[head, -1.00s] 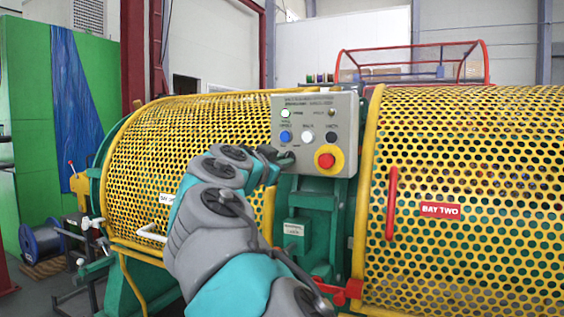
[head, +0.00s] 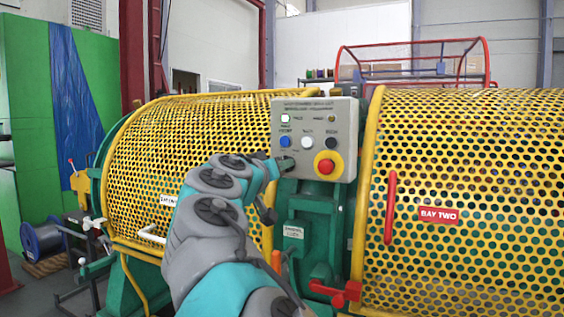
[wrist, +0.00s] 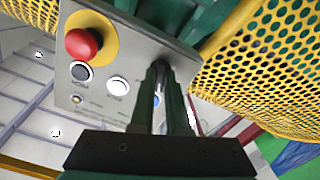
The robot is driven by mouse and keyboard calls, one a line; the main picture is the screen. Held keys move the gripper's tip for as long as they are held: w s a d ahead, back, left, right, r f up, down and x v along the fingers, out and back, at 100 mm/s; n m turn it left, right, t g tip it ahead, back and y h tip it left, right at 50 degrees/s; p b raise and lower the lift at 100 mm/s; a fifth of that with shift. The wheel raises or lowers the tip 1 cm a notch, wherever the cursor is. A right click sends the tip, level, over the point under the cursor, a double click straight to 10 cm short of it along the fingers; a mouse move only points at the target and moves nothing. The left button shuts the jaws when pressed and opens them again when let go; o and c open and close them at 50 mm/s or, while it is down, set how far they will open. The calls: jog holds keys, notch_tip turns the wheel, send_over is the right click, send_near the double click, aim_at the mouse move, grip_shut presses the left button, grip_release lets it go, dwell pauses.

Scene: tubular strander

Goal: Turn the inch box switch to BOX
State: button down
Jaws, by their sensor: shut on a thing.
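The grey control box (head: 342,110) stands between two yellow perforated guards in the head view. It carries a red emergency button (head: 326,166) on a yellow disc, a blue button (head: 285,141), a white button (head: 307,142) and a black button (head: 330,143). My gripper (head: 283,162) is at the box's lower left, below the blue button. In the wrist view my gripper (wrist: 166,72) is shut on the switch knob (wrist: 160,66). The fingers hide most of the knob, so its pointing direction cannot be told. The box also shows there, tilted (wrist: 122,54).
The left yellow guard (head: 200,150) and the right yellow guard (head: 470,160) flank the box closely. A red handle (head: 391,205) stands out on the right guard.

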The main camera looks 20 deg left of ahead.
jog(key=shift+r+n+p, duration=0.1)
jog(key=shift+n+p, duration=0.2)
jog(key=shift+n, duration=0.5)
jog(key=c, duration=0.9)
grip_release()
jog(key=s, duration=0.7)
jog(key=shift+s+b, duration=0.4)
jog(key=shift+b, duration=0.05)
